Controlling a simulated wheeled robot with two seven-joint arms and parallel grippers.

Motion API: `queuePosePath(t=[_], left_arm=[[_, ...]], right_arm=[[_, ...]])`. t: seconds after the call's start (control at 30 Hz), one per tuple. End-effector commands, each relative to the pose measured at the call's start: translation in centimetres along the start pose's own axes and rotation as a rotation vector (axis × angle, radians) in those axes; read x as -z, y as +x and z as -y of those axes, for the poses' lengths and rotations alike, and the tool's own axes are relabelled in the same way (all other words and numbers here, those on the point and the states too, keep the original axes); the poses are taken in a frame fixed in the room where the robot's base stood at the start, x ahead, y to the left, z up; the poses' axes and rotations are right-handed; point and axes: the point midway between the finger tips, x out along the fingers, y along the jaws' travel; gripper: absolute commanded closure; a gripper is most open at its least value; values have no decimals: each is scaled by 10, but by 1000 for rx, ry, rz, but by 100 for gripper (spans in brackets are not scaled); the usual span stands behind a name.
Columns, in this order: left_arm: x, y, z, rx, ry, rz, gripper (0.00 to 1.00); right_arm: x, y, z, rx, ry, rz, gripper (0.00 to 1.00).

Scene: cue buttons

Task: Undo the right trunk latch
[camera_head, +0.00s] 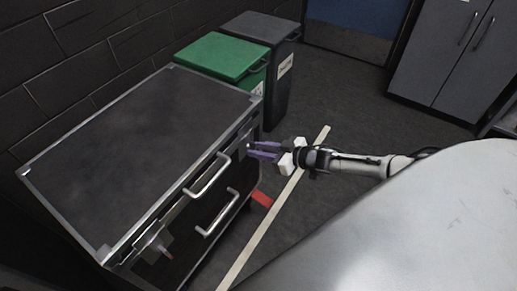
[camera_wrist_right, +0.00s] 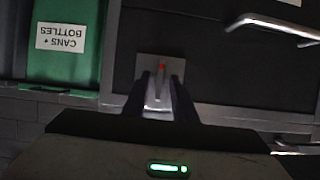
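The dark trunk (camera_head: 140,120) with metal edges stands at the left in the head view, its lid down. Its right latch (camera_head: 241,149) is on the front face near the far corner; in the wrist view it is a grey plate (camera_wrist_right: 172,66) with a red-tipped lever (camera_wrist_right: 162,68). The left latch (camera_head: 157,243), also red-tipped, is near the closer corner. My right gripper (camera_head: 249,149) is at the right latch, its purple fingers apart on either side of the lever. I cannot tell whether they touch it. My left gripper is not in view.
Two metal handles (camera_head: 209,176) stick out from the trunk front. A green-lidded bin (camera_head: 218,57) and a dark grey bin (camera_head: 262,30) stand behind the trunk. A grey cabinet (camera_head: 440,60) is at the back right. A pale strip (camera_head: 285,195) and a red mark (camera_head: 262,198) lie on the floor.

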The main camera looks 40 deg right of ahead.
Motion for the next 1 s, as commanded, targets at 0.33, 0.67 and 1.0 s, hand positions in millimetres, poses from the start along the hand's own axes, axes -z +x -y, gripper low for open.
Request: queuePosePath(t=[0.33, 0.67, 1.0], left_arm=[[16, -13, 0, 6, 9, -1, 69], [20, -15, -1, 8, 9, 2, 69], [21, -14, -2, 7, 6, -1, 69]], right_arm=[[1, -65, 0, -1, 1, 5, 75], [2, -98, -1, -1, -1, -1, 75], [1, -99, -1, -1, -1, -1, 75]])
